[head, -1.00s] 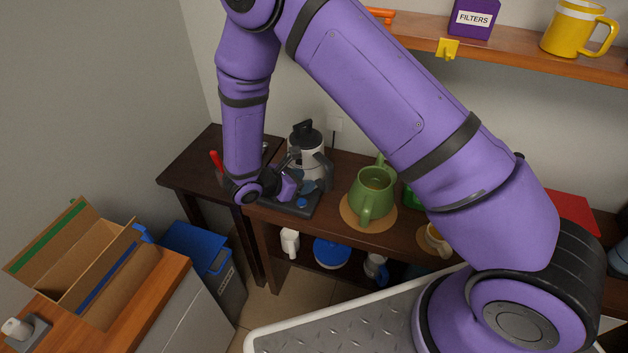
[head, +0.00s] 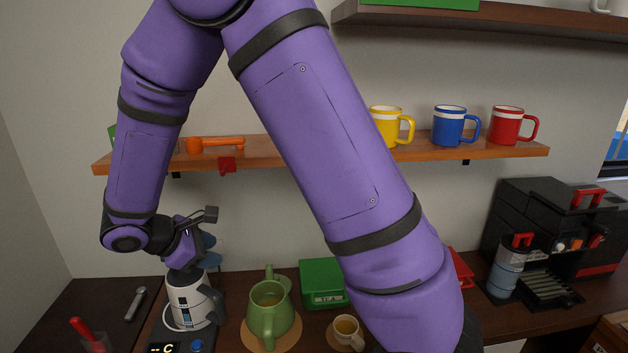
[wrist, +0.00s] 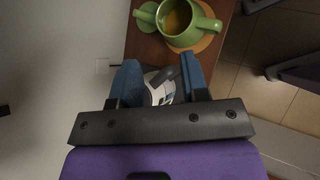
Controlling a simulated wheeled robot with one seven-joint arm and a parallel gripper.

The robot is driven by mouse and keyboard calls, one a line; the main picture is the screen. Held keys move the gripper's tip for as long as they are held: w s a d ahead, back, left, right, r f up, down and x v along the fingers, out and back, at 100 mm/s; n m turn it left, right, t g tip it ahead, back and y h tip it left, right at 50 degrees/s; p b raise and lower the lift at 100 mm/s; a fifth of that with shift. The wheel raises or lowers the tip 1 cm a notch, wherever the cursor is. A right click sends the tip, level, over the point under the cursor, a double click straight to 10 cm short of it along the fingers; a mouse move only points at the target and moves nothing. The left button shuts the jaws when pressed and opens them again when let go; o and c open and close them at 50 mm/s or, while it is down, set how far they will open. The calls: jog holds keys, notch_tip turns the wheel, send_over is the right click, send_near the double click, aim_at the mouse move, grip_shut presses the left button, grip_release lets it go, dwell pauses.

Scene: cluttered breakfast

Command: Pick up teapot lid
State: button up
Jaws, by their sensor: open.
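The green teapot (head: 268,312) stands open on a round tan mat (head: 288,336), with amber liquid inside. It also shows at the top of the wrist view (wrist: 184,28). A flat green piece (wrist: 147,13) beside the teapot there looks like its lid; I cannot clearly make it out in the head view. My gripper (head: 200,252) is over the white kettle (head: 190,300), left of the teapot. In the wrist view its blue fingers (wrist: 161,80) are apart, with part of the kettle visible between and below them. I cannot tell whether they touch it.
A green tea box (head: 322,280) and a cup of tea (head: 345,331) stand right of the teapot. A shelf (head: 455,153) with mugs runs above. A coffee machine (head: 545,235) is at the right. A spoon-like tool (head: 135,303) lies at the left.

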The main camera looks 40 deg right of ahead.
jog(key=s+d+r+m+y, duration=0.6)
jog(key=s+r, duration=0.4)
jog(key=r, duration=0.4)
jog(key=s+d+r+m+t+y, duration=0.1)
jog(key=s+r+m+t, duration=0.1)
jog(key=s, duration=0.4)
jog(key=s+d+r+m+t+y, duration=0.1)
jog(key=s+r+m+t+y, duration=0.1)
jog(key=s+r+m, duration=0.3)
jog(key=shift+s+d+r+m+t, duration=0.3)
jog(key=shift+s+d+m+t, duration=0.15)
jog(key=shift+s, duration=0.8)
